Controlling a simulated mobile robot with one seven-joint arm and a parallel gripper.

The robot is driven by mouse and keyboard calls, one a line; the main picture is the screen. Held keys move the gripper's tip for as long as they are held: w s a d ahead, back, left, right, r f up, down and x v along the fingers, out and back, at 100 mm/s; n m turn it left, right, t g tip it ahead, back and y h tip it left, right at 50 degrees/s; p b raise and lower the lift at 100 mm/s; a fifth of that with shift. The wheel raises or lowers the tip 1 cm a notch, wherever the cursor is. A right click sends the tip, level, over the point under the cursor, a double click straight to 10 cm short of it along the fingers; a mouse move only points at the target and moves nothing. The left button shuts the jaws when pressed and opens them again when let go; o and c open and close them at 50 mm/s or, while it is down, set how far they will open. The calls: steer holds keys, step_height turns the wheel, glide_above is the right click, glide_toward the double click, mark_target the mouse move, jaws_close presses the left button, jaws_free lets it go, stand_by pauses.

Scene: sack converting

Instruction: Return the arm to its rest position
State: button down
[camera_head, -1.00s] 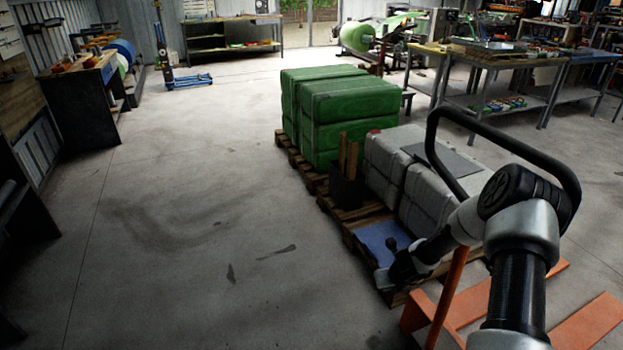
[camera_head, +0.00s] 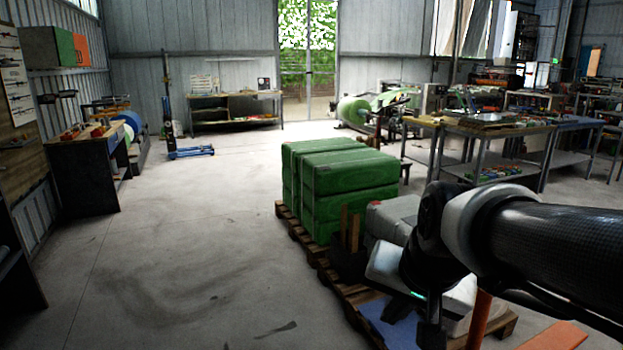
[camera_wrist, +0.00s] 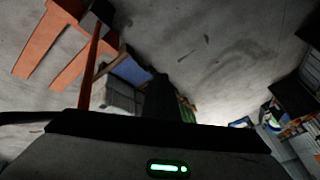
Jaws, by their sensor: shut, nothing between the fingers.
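My gripper (camera_head: 431,332) hangs at the end of my folded arm at the lower right of the head view, above the near end of the pallet. Its dark fingers are hard to make out against the dark links. In the wrist view, a dark gripper shape (camera_wrist: 158,95) stands out from my wrist casing against the floor. It is shut and empty. My arm hides part of the grey bales (camera_head: 393,215) behind it.
Green bales (camera_head: 345,180) stand on a wooden pallet (camera_head: 318,262). A black bin with wooden sticks (camera_head: 344,228) and a blue sheet (camera_head: 385,322) are close to my arm. Orange forks (camera_head: 552,337) lie at the lower right. The floor at left is open.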

steer(key=s+d+r+n+p, duration=0.1)
steer(key=s+r+n+p, duration=0.2)
steer(key=s, duration=0.6)
step_height(320, 180, up, 17)
steer(key=n+p, duration=0.1)
steer(key=p, duration=1.4)
steer(key=shift+f+h, duration=0.2)
steer(key=shift+h, duration=0.1)
